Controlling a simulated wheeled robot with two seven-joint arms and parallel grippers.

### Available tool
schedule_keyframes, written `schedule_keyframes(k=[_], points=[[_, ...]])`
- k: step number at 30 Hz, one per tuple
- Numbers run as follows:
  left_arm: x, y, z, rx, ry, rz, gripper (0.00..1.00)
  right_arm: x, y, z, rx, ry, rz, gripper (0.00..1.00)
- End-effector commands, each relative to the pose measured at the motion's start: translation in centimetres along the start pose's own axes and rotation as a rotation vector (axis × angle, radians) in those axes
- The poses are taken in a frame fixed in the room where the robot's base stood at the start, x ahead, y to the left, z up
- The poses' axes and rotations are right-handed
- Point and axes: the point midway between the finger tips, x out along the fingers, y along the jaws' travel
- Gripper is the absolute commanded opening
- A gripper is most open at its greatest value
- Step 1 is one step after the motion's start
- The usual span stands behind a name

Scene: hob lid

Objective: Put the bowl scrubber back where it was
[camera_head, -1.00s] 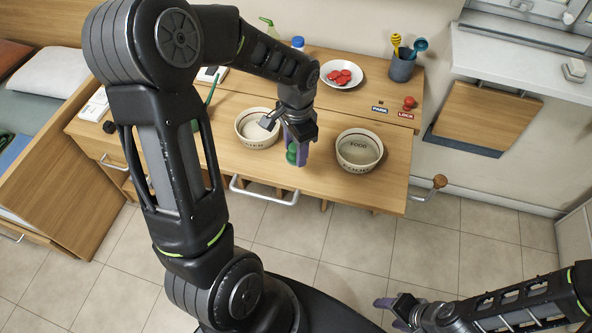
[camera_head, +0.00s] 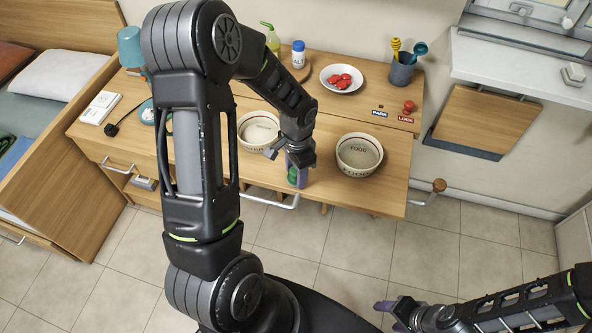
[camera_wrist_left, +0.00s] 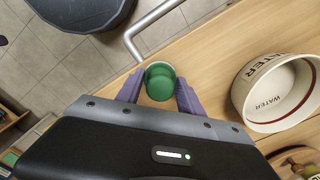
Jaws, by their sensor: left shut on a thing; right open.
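My left gripper (camera_head: 299,174) is shut on the green bowl scrubber (camera_wrist_left: 159,82), whose rounded green end shows between the purple fingers in the left wrist view. In the head view the scrubber (camera_head: 292,176) is mostly hidden by the fingers. It is over the table's front part, between the two bowls and near the front edge; I cannot tell whether it touches the wood. My right gripper (camera_head: 387,306) is open and empty, low over the floor at the bottom right.
The WATER bowl (camera_wrist_left: 276,92) is left of the gripper in the head view, the FOOD bowl (camera_head: 359,150) right. A plate (camera_head: 342,87) with red pieces and a utensil cup (camera_head: 402,70) stand behind. A metal rail (camera_wrist_left: 150,22) runs along the table front.

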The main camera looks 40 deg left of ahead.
Motion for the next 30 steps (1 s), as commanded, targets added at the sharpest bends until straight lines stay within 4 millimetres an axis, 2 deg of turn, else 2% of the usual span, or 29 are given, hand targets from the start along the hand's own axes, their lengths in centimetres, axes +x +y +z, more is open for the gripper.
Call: schedule_keyframes(k=[8,9,16,25,30], points=[[0.3,0.0,0.0,0.000,0.001,0.000,0.12,0.3,0.1,0.0,0.000,0.000,0.000,0.58],[0.2,0.0,0.0,-0.001,0.001,0.000,0.46,0.3,0.1,0.0,-0.001,0.001,-0.001,0.58],[0.2,0.0,0.0,-0.001,0.000,0.000,0.65,0.2,0.1,0.0,-0.001,0.000,-0.001,0.58],[0.0,0.0,0.0,-0.001,0.000,0.000,0.66,0.1,0.0,0.0,0.000,0.000,-0.001,0.58],[-1.1,-0.1,-0.1,-0.002,0.002,-0.002,0.66,0.1,0.0,0.0,0.000,0.000,0.000,0.58]])
